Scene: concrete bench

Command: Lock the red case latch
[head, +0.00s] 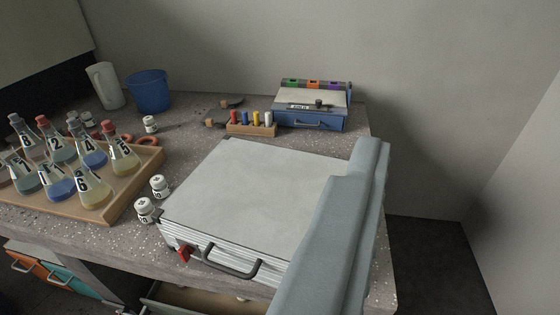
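A large flat case (255,190) with a pale grey lid lies on the bench, its lid down. A small red latch (183,254) sits at the left of the case's front side. A dark handle (232,268) is on the same side, right of the latch. Whether the latch is locked is too small to tell. My blue-grey arm link crosses the right of the picture and hides the case's right part. My gripper is not in view.
The speckled bench (195,130) holds a wooden tray (150,170) with several numbered flasks at left. Two small white jars (145,209) stand close to the case's left side. Behind are a blue instrument box (310,120), a rack of coloured vials (250,128) and a blue bucket (149,92).

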